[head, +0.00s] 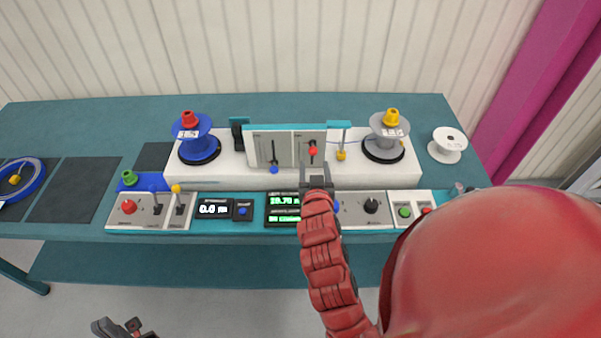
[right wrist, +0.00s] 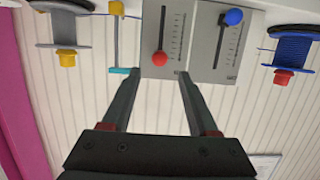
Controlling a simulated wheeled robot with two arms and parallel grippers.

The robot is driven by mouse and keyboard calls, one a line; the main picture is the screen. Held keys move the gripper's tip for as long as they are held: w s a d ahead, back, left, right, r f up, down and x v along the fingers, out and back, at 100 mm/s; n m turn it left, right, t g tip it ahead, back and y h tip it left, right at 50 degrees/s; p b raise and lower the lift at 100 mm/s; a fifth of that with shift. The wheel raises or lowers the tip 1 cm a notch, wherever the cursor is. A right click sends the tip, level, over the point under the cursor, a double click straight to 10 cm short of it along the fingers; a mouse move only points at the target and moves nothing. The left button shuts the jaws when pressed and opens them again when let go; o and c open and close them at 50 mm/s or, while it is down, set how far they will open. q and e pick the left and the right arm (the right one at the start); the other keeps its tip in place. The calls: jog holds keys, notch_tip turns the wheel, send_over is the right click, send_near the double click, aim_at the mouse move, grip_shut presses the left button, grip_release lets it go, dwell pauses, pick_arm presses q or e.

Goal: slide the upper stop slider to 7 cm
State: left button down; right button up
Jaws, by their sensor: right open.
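The slider panel (head: 293,148) stands upright on the white block and has two vertical slots with scales. The left slider has a blue knob (head: 274,169) low down; the right slider has a red knob (head: 312,151) higher up. The labels are too small to read, so I cannot tell which is the upper stop. The right wrist view shows the panel upside down, with the red knob (right wrist: 159,58) and blue knob (right wrist: 233,17). My right gripper (head: 316,171) is open and empty, just in front of the panel below the red knob. My left gripper (head: 120,327) looks open, low at bottom left.
A blue reel (head: 198,142) and a grey reel (head: 384,138) flank the panel on the white block (head: 225,174). A yellow-knobbed guide (head: 341,155) stands close right of the panel. Switches and displays (head: 213,210) line the front. A white spool (head: 447,146) sits at right.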

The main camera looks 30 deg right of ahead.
aim_at(313, 154)
jog(key=p+x, duration=0.1)
jog(key=x, duration=0.5)
jog(key=shift+w+d+f, duration=0.15)
jog(key=shift+w+d, duration=0.05)
jog(key=shift+w, duration=0.15)
jog(key=shift+x, duration=0.95)
jog(key=c, duration=0.9)
jog(key=shift+f+b, duration=0.5)
jog(key=shift+b, duration=0.25)
